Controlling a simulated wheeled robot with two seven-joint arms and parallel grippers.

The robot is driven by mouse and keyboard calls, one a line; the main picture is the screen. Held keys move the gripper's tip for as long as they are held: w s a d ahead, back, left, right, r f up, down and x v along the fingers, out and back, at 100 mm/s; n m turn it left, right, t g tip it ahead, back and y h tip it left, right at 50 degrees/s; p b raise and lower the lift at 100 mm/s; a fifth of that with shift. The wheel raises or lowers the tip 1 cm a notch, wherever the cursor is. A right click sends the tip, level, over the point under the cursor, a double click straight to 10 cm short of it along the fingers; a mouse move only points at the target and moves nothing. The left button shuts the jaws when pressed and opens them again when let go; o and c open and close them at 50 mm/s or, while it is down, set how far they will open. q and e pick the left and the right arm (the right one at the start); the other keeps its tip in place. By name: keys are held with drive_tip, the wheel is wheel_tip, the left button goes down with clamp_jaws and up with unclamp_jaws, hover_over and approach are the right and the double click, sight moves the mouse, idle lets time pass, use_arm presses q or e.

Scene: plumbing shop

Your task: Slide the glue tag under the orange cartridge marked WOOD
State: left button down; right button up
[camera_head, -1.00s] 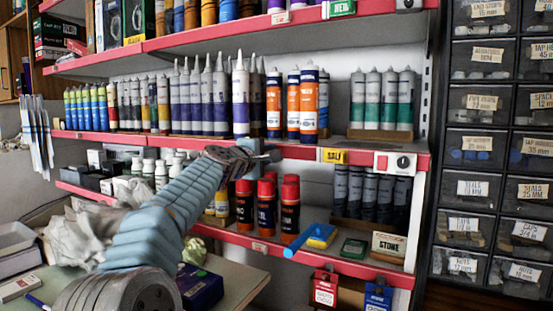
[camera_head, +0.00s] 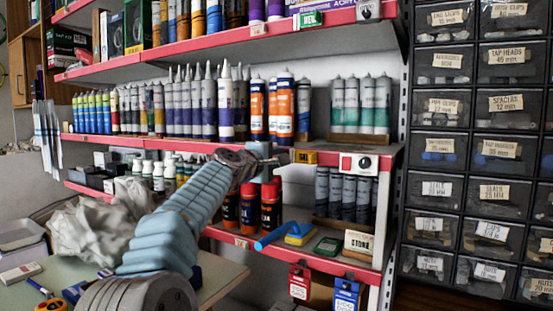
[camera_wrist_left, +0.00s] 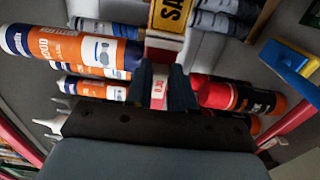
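Orange, white and blue cartridges (camera_head: 285,108) stand on the middle shelf in the head view; I cannot read WOOD on any. In the left wrist view, turned sideways, a large orange cartridge (camera_wrist_left: 75,50) shows closest, with others beside it. A small white tag (camera_wrist_left: 158,92) with red print sits at the shelf edge between the dark fingers of my left gripper (camera_wrist_left: 164,88). The fingers appear closed on it from above and below. In the head view my left gripper (camera_head: 275,156) is at the shelf edge below the orange cartridges; the tag is hidden there. My right gripper is out of view.
A white-and-red plate with a black knob (camera_head: 359,163) is further right. Red-capped cans (camera_head: 250,205) stand below, with a blue-handled yellow tool (camera_head: 298,234) beside them. Drawers (camera_head: 440,150) fill the right.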

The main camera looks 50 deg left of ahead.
use_arm(q)
drive_tip(key=c, duration=1)
unclamp_jaws()
drive_tip(key=shift+w+d+f, duration=0.1)
drive_tip(key=shift+w+d, duration=0.05)
drive_tip(key=shift+d, duration=0.15)
drive_tip(key=shift+o, duration=0.2)
drive_tip(key=shift+a, duration=0.1)
drive_tip(key=b+v, duration=0.3)
drive_tip(key=v, duration=1.1)
drive_tip(key=shift+a, duration=0.1)
